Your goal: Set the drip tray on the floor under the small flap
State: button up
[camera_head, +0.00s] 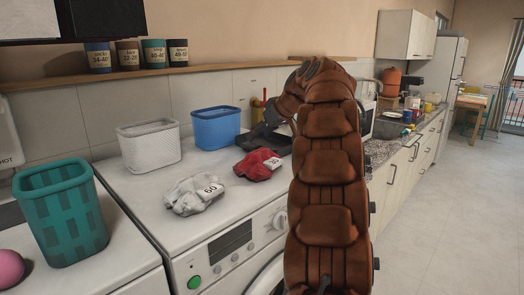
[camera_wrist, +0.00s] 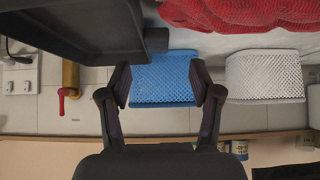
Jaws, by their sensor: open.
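The drip tray is a shallow dark grey tray (camera_head: 278,143) lying on the white machine's top, behind the red cloth and partly hidden by my arm. In the wrist view the tray (camera_wrist: 75,48) fills the upper left, close to my fingers. My gripper (camera_head: 266,122) is over the tray area in the head view, small and partly hidden by my arm. In the wrist view my gripper (camera_wrist: 160,88) has its two fingers spread, with nothing held between them and the blue basket beyond. The small flap and the floor in front of the machine are not in view.
On the white machine (camera_head: 140,190) stand a blue basket (camera_head: 216,127) and a white basket (camera_head: 150,146). A red cloth (camera_head: 258,164) and a grey-white cloth (camera_head: 194,194) lie in front. A teal basket (camera_head: 62,212) stands left. A red-handled tap (camera_wrist: 70,82) is near the tray. Floor (camera_head: 450,220) at right is clear.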

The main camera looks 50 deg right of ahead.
aim_at(252, 144)
jog(key=shift+w+d+f+p, duration=0.3)
jog(key=shift+w+f+p, duration=0.15)
jog(key=shift+w+f, duration=0.35)
jog(key=shift+f+p+x, duration=0.2)
jog(key=shift+p+x, duration=0.55)
jog(key=shift+x, duration=1.5)
jog(key=shift+s, duration=0.2)
jog(key=shift+a, duration=0.1)
grip_shut()
